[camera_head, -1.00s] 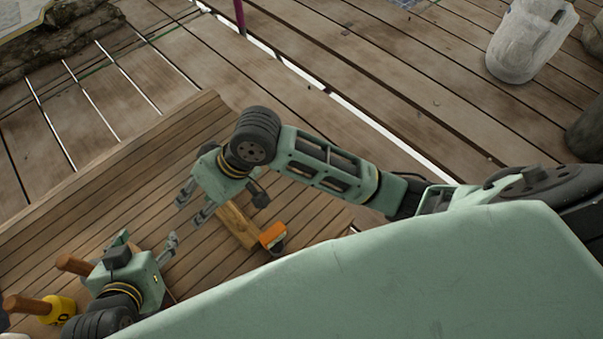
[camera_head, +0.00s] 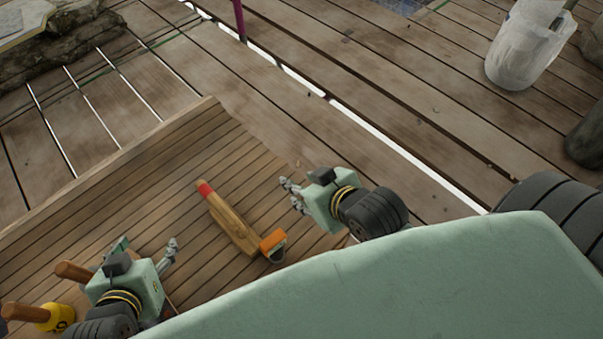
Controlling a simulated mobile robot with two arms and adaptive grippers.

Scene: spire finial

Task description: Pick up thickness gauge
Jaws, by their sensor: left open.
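A small orange item with a dark, rounded end (camera_head: 273,244) lies on the slatted wooden table; it may be the thickness gauge, but I cannot tell for sure. It sits at the lower end of a wooden tool with a red tip (camera_head: 228,218). My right gripper (camera_head: 287,189) is open and empty, to the right of the wooden tool and above the orange item in the picture. My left gripper (camera_head: 170,251) is open and empty, to the left of the orange item and apart from it.
The slatted table (camera_head: 150,190) is bare above and left of the wooden tool. A yellow-headed tool with a wooden handle (camera_head: 58,316) lies at the lower left, near another wooden handle (camera_head: 74,271). A whitish bucket (camera_head: 525,50) stands on the plank floor at upper right.

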